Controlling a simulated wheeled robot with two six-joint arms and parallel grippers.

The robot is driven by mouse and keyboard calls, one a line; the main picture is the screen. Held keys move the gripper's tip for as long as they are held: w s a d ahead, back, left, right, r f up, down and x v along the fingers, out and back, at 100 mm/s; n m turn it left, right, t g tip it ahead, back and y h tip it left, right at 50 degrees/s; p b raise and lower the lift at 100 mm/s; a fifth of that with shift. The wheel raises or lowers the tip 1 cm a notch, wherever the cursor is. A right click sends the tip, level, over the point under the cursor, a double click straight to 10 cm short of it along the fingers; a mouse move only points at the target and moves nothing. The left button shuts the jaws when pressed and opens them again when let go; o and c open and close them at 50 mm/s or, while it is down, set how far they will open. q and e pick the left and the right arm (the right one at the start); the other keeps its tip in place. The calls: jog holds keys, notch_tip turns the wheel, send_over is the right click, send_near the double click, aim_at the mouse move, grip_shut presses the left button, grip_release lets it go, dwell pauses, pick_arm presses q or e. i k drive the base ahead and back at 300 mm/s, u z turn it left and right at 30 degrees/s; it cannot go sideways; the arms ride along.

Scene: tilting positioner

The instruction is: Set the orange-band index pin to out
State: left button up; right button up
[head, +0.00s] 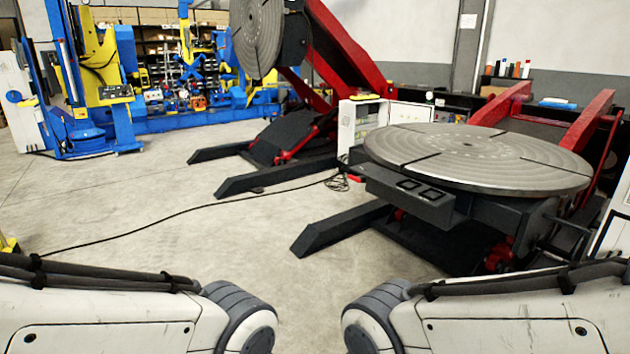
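The near tilting positioner (480,157) has a round, grooved grey table lying almost level. Its dark base and a block with two small dark rectangular fittings (420,189) face me. I cannot make out an orange-band index pin on it. A second positioner (256,35) stands further back with its round plate tilted nearly upright, and no orange-banded pin can be told there either. Only links of my two arms show along the bottom edge. Both grippers are out of the picture.
A black cable (180,213) runs across the concrete floor. Dark base legs (340,228) stick out toward the left. Blue and yellow machinery (100,80) stands at the back left. A white cabinet (362,122) stands behind the near positioner.

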aim_at(357, 179)
jog(key=u, duration=0.1)
jog(key=i, duration=3.1)
jog(key=z, duration=0.2)
